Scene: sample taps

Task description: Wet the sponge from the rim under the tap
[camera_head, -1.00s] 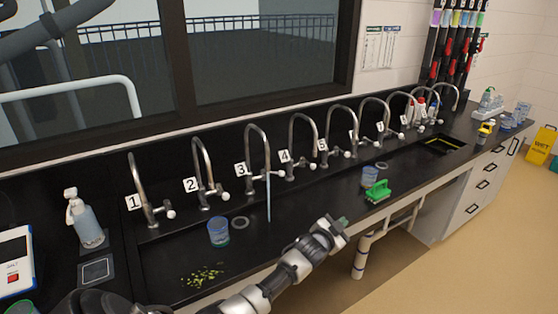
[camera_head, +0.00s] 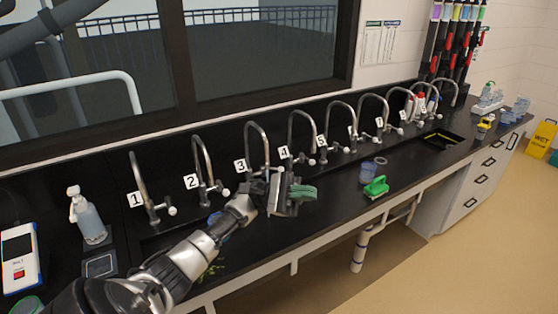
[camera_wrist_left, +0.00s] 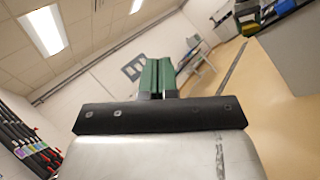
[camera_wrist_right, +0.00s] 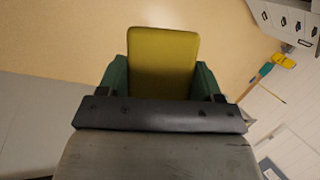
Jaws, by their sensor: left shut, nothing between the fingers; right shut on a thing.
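The yellow sponge (camera_wrist_right: 163,62) fills the space between the green fingers of my right gripper (camera_wrist_right: 160,80) in the right wrist view. That gripper is shut on it, over the floor and outside the head view. My left gripper (camera_head: 303,192) is in front of taps 3 and 4, above the dark sink bench. Its green fingers (camera_wrist_left: 157,76) are together and empty in the left wrist view. Numbered taps stand along the back, including tap 1 (camera_head: 138,185), tap 2 (camera_head: 203,165) and tap 3 (camera_head: 257,140). The left gripper hides the space below tap 3's spout.

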